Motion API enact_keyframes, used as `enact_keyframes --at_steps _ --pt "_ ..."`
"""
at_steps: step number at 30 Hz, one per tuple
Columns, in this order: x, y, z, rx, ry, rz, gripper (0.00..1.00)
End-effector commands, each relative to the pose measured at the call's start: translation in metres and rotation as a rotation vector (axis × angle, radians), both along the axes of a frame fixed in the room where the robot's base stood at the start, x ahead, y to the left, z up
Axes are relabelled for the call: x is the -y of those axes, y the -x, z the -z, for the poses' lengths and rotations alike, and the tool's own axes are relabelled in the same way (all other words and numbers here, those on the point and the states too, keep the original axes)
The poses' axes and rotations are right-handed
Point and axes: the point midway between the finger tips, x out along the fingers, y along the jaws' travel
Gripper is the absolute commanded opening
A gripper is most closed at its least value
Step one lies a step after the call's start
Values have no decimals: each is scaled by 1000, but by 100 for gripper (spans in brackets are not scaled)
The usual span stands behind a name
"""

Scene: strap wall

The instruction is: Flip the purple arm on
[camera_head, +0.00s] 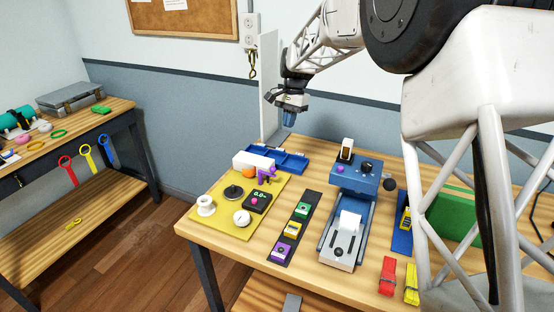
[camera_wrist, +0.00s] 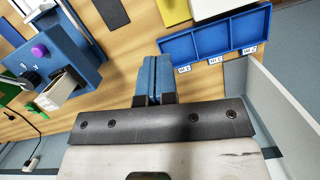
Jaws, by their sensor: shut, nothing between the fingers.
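A small purple arm (camera_head: 266,174) stands on the yellow board (camera_head: 230,229), beside an orange ball (camera_head: 249,174) and a white block (camera_head: 252,161). It is small, and I cannot tell which way it is set. My gripper (camera_head: 289,118) hangs above the back edge of the table, up and to the right of the purple arm and well apart from it. Its blue fingers are shut and empty, and they also show in the wrist view (camera_wrist: 153,78). The purple arm is not visible in the wrist view.
A blue compartment tray (camera_head: 291,161) lies behind the board, near below my gripper; the wrist view shows it too (camera_wrist: 214,37). A white panel (camera_head: 269,85) stands at the back. Right of the board are a dark strip with coloured switches (camera_head: 295,230) and a blue machine (camera_head: 354,177).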

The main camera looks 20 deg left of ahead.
Motion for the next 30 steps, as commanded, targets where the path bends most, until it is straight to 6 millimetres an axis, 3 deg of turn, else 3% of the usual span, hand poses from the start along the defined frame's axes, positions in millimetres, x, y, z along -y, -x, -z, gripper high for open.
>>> enact_keyframes --at_steps 6,20,30 --pt "-10 -2 5 -5 3 3 0" --pt "-10 -1 7 -6 3 2 0" --pt "-11 4 34 -7 3 2 0"
